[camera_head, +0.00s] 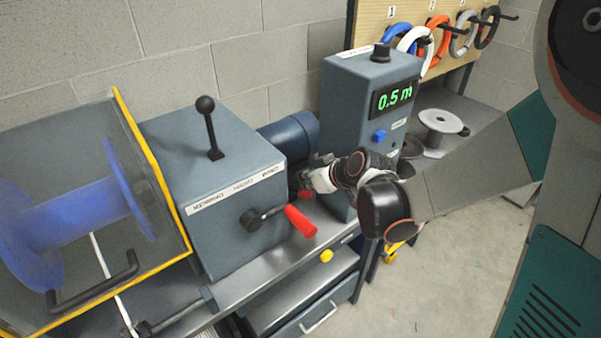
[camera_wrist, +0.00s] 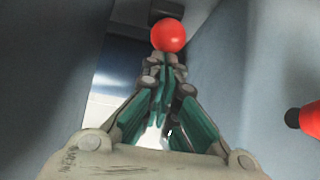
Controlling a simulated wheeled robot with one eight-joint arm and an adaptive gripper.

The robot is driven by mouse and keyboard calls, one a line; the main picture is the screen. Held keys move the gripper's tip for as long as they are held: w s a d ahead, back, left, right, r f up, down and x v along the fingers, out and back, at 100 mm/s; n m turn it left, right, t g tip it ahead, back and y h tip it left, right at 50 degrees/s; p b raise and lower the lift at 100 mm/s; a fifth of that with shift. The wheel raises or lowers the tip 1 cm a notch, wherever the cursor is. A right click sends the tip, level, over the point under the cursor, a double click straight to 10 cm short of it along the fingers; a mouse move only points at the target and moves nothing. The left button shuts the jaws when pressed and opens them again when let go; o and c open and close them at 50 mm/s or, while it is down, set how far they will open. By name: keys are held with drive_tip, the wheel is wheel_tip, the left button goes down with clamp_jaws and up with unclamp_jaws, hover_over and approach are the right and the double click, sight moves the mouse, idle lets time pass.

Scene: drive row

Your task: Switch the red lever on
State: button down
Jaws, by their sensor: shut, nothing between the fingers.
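A red ball knob (camera_wrist: 168,35) shows in the wrist view just beyond my fingertips, by a dark block. A small red part (camera_head: 305,194) shows beside my gripper in the head view, mostly hidden, and looks like the same knob. My gripper (camera_head: 310,180) is in the gap between the grey gearbox and the display column. In the wrist view its fingers (camera_wrist: 165,65) are shut and empty, close to the knob; contact cannot be told. A lever with a red cylindrical grip (camera_head: 300,221) sticks out from the gearbox front, apart from my gripper.
The gearbox (camera_head: 222,190) has a black-knobbed lever (camera_head: 209,128) on top. The display column (camera_head: 350,110) reads 0.5 m and has a blue button (camera_head: 379,136). A blue spool (camera_head: 90,225) sits behind a yellow-edged guard at left. Floor at right is free.

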sight(308, 192)
drive_tip(key=shift+s+d+f+b, duration=0.4)
drive_tip(key=shift+s+f, duration=0.15)
drive_tip(key=shift+f, duration=0.1)
drive_tip(key=shift+s+d+f+b, duration=0.25)
drive_tip(key=shift+s+f+b, duration=0.2)
drive_tip(key=shift+f, duration=0.2)
drive_tip(key=shift+s, duration=0.1)
drive_tip(key=shift+r, duration=0.1)
wheel_tip(308, 192, up, 4)
drive_tip(key=p, duration=0.3)
drive_tip(key=s+d+f+p, duration=0.1)
drive_tip(key=s+d, duration=0.4)
drive_tip(key=s, duration=0.2)
drive_tip(key=shift+s+f+p, duration=0.2)
drive_tip(key=shift+s+p, duration=0.05)
drive_tip(key=shift+p, duration=0.15)
drive_tip(key=shift+r, duration=0.1)
drive_tip(key=s+d+r+m+g+h, duration=0.1)
drive_tip(key=s+d+r+m+h, duration=0.4)
drive_tip(key=s+r, duration=0.8)
drive_tip(key=s+d+m, duration=0.2)
drive_tip(key=d, duration=0.1)
drive_tip(key=shift+s+d, duration=0.15)
drive_tip(key=shift+d, duration=0.15)
